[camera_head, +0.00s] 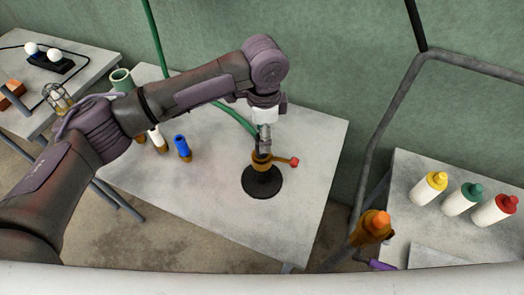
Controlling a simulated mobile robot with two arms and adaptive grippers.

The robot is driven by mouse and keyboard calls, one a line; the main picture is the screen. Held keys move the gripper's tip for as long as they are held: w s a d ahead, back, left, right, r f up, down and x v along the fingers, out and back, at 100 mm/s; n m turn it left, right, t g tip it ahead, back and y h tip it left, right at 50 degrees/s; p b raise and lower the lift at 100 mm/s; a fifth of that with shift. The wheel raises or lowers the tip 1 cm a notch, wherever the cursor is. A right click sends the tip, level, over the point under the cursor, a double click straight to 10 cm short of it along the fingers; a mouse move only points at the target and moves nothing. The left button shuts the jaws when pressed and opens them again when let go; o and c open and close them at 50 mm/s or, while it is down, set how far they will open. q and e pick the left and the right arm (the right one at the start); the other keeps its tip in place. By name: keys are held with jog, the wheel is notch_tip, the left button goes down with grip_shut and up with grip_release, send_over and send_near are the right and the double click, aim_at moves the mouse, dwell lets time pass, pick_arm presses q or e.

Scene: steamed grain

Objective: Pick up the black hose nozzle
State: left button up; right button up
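My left arm reaches in from the left, and its gripper (264,143) points down over the middle table. The fingertips are at the top of a brass fitting (261,162) with a red-ended lever, on a round black base (261,182). They look close together, but whether they grip anything is too small to tell. I cannot clearly make out a black hose nozzle. A blue nozzle (181,144) and a white nozzle (157,138) stand upright left of the gripper, with brown lower ends. A similar brown end (139,138) shows beside them, its top hidden by my arm. My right gripper is not in view.
A green hose (157,40) hangs at the back and runs behind my arm. A green cup (122,79) stands at the table's back left. The right table holds white bottles with yellow (429,188), green and red caps. The middle table's front right is clear.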

pick_arm(q)
jog(key=f, duration=0.1)
jog(key=f+p, duration=0.1)
jog(key=f, duration=0.1)
jog(key=shift+w+a+f+p, duration=0.1)
jog(key=shift+w+a+p, duration=0.05)
jog(key=shift+a+p, duration=0.15)
jog(key=shift+w+f, duration=0.1)
jog(key=shift+f, duration=1.45)
jog(key=shift+d, duration=0.1)
jog(key=c, duration=0.6)
grip_shut()
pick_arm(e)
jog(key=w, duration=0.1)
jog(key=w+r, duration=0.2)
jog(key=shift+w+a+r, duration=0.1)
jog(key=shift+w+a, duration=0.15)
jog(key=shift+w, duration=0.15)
pick_arm(q)
jog(key=shift+r, duration=0.1)
